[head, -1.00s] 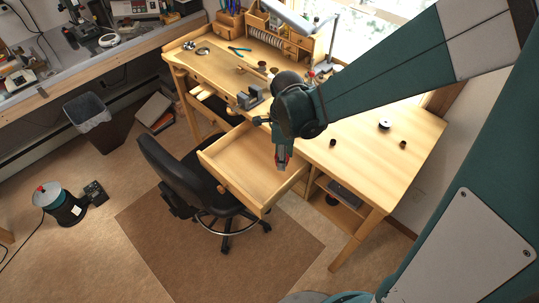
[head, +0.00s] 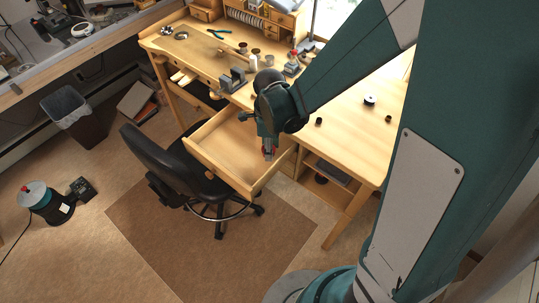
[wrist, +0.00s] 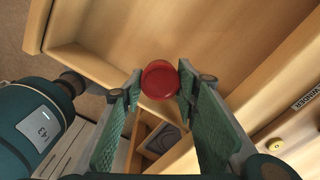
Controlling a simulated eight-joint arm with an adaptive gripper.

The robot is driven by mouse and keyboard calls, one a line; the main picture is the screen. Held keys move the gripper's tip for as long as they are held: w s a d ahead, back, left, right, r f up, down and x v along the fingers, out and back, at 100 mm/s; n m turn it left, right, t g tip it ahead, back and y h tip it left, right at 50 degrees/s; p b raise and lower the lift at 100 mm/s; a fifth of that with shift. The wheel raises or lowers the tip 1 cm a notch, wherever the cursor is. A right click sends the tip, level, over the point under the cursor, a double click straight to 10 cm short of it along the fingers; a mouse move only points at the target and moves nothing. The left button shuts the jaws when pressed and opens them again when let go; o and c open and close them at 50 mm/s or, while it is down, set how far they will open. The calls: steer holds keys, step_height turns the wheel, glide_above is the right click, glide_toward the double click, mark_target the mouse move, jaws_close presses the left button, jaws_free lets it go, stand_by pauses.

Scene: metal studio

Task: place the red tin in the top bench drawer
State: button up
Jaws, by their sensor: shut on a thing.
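The red tin (wrist: 159,80) is small and round, and sits between the fingertips of my gripper (wrist: 160,88) in the wrist view. My gripper is shut on it. In the head view my gripper (head: 268,152) points down over the right part of the open top bench drawer (head: 222,152), with a bit of red at its tips. The drawer is pulled out of the wooden bench and its visible floor is bare. In the wrist view the drawer floor (wrist: 225,35) lies below the tin. I cannot tell whether the tin touches it.
A black office chair (head: 165,160) stands against the drawer's left side. The bench top (head: 345,135) carries small dark spools, a vise (head: 233,80) and pliers. A lower shelf (head: 325,178) is open below the bench top at right.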

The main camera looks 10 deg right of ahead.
steer(key=shift+f+b, duration=0.3)
steer(key=shift+f, duration=1.8)
steer(key=shift+f, duration=0.2)
steer(key=o, duration=0.9)
steer(key=shift+r, duration=0.1)
steer(key=shift+r, duration=0.1)
steer(key=shift+r+p, duration=0.8)
steer(key=shift+r, duration=5.25)
